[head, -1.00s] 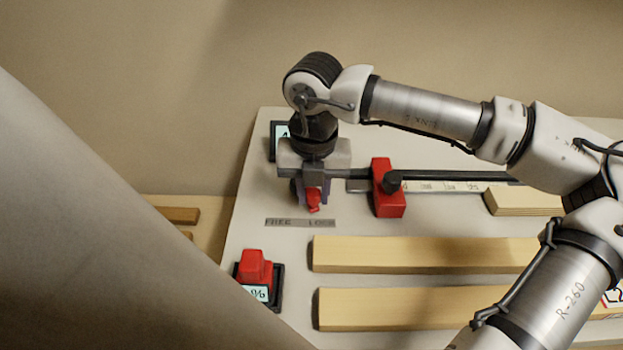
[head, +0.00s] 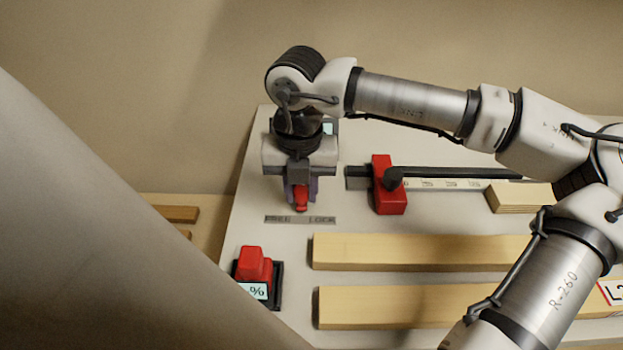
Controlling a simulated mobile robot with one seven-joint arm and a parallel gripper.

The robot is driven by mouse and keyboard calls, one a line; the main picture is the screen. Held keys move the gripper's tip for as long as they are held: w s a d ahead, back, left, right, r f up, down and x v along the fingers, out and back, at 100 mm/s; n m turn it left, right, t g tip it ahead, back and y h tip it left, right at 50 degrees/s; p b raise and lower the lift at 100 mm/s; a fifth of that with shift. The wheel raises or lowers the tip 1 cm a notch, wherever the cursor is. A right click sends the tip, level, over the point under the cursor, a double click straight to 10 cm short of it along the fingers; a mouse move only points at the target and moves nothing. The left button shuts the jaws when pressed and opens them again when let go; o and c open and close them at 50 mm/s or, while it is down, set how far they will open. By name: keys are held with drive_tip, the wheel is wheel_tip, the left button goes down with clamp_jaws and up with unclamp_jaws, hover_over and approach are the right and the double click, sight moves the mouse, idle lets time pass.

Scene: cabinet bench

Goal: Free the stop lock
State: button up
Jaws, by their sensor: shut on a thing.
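The stop lock's small red lever (head: 301,205) shows at the left of the pale bench panel, just above a grey plate (head: 287,219) marked FREE on the left and LOCK on the right. My gripper (head: 300,190) points down over the lever and is shut on it. The lever's tip points toward the middle of the plate, between the two words. My gripper hides the lever's upper part and pivot. A red stop block (head: 389,200) with a black knob (head: 392,178) sits on a dark rail to the right, apart from my gripper.
A white scale strip (head: 445,184) runs along the rail. Two long wooden bars (head: 420,252) (head: 400,308) lie in front, and a shorter wood piece (head: 520,197) lies right. A red switch (head: 254,265) in a black frame stands at the front left. A dark-framed display (head: 329,127) is partly hidden behind my gripper.

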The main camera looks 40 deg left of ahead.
drive_tip(key=shift+s+a+b, duration=0.4)
drive_tip(key=shift+s+a, duration=0.15)
drive_tip(key=shift+a, duration=0.45)
drive_tip(key=shift+s+a+b, duration=0.25)
drive_tip(key=shift+a+b, duration=0.15)
drive_tip(key=shift+a, duration=0.45)
drive_tip(key=shift+a+b, duration=0.3)
drive_tip(key=shift+a, duration=0.1)
drive_tip(key=o, duration=0.7)
wheel_tip(320, 180, up, 9)
drive_tip(key=p, duration=0.5)
idle(0.5)
